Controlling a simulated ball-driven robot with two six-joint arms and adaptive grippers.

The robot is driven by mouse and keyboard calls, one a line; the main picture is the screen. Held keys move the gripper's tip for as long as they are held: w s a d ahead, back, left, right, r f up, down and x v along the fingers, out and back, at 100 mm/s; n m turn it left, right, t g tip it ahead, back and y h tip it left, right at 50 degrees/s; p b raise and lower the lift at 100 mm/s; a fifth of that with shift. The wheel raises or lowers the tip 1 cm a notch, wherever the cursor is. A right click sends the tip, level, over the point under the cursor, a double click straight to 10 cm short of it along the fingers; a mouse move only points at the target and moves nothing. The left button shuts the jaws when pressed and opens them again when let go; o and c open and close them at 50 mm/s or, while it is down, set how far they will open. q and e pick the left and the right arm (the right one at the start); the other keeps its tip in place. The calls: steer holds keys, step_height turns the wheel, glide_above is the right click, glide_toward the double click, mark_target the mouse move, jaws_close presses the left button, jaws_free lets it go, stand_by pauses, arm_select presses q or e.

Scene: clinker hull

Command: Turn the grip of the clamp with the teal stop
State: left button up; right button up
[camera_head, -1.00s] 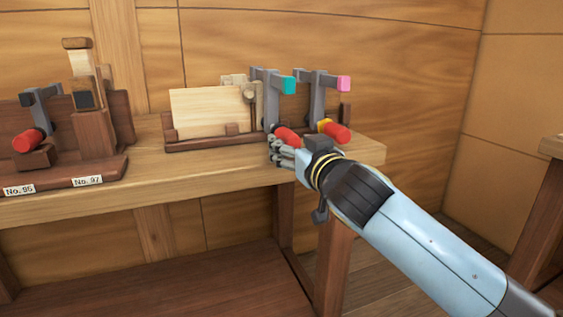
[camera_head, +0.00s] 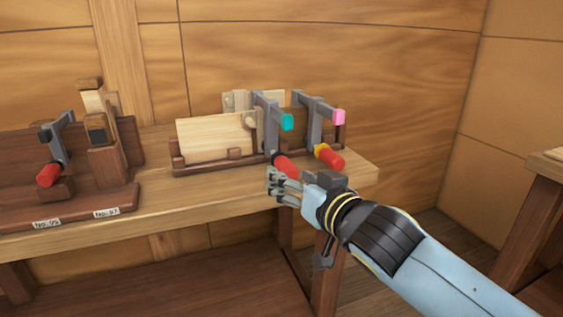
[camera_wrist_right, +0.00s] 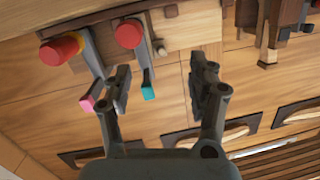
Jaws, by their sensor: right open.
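The clamp with the teal stop (camera_head: 287,122) stands at the bench's right part, a grey bar with a red grip (camera_head: 284,166) low on its front. In the right wrist view its teal stop (camera_wrist_right: 148,92) and red grip (camera_wrist_right: 129,34) lie ahead of the fingers. My right gripper (camera_head: 276,184) is just below and in front of that red grip in the head view. In the wrist view its fingers (camera_wrist_right: 160,75) are apart with nothing between them; the red grip is beyond the tips, toward the left finger. My left gripper is not in view.
A second clamp with a pink stop (camera_head: 338,116) and red grip (camera_head: 330,157) stands close on the right. A rack with a pale board (camera_head: 215,138) is left. Another clamp (camera_head: 57,150) and stand marked No. 97 (camera_head: 106,140) are further left. The bench (camera_head: 210,202) front is bare.

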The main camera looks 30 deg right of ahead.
arm_select(q)
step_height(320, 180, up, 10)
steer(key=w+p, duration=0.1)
steer(key=p, duration=0.7)
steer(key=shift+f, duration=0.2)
arm_select(e)
steer(key=shift+a+f+m+y, duration=0.3)
steer(key=shift+a+m+y, duration=0.2)
steer(key=shift+a+m, duration=0.3)
steer(key=shift+a+f+m+y, duration=0.25)
steer(key=shift+a+m+y, duration=0.3)
steer(key=shift+m, duration=0.35)
